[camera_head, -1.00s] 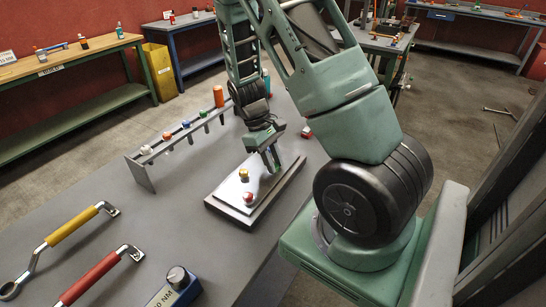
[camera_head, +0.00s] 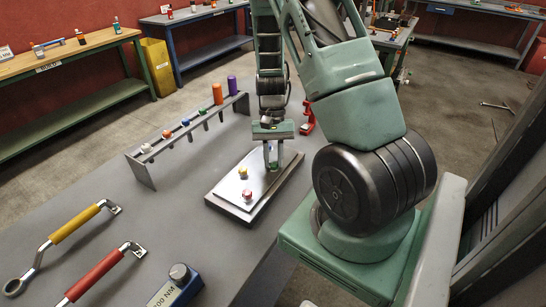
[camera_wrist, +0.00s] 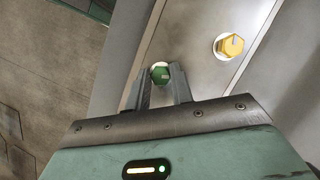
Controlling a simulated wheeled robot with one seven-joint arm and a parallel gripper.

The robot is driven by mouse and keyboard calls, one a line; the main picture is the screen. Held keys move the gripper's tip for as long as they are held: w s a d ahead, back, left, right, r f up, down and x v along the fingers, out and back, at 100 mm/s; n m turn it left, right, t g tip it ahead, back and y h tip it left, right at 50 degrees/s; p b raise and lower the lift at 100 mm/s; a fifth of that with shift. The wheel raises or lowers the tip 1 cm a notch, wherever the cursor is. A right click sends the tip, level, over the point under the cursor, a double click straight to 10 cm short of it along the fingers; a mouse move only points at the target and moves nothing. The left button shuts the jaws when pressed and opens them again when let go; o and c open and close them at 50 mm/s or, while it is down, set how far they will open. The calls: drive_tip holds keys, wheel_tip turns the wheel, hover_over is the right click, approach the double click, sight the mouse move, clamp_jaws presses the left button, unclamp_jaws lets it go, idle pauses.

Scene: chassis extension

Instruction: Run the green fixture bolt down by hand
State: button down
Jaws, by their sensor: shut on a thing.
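The fixture is a flat grey plate (camera_head: 222,197) on the bench. A red bolt (camera_head: 247,194) and a yellow bolt (camera_head: 243,172) stand in it; the yellow bolt also shows in the wrist view (camera_wrist: 229,45). The green bolt (camera_wrist: 160,74) shows in the wrist view, with its hex head between my fingertips. My gripper (camera_head: 273,160) points down at the plate's far end and is shut on the green bolt. My gripper hides that bolt in the head view. How deep it sits cannot be told.
A rack (camera_head: 150,172) with several coloured-topped pieces stands left of the plate. A yellow-handled wrench (camera_head: 75,224), a red-handled wrench (camera_head: 95,274) and a blue box with a knob (camera_head: 172,291) lie at the near left. A red item (camera_head: 307,118) stands behind my gripper.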

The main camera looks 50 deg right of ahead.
drive_tip(key=shift+d+m+t, duration=0.1)
drive_tip(key=shift+m+t, duration=0.4)
drive_tip(key=shift+m, duration=0.6)
drive_tip(key=c, duration=1.2)
unclamp_jaws()
drive_tip(key=b+v, duration=0.1)
drive_tip(key=v, duration=1.6)
drive_tip(key=shift+d, duration=0.35)
drive_tip(key=shift+r, duration=0.1)
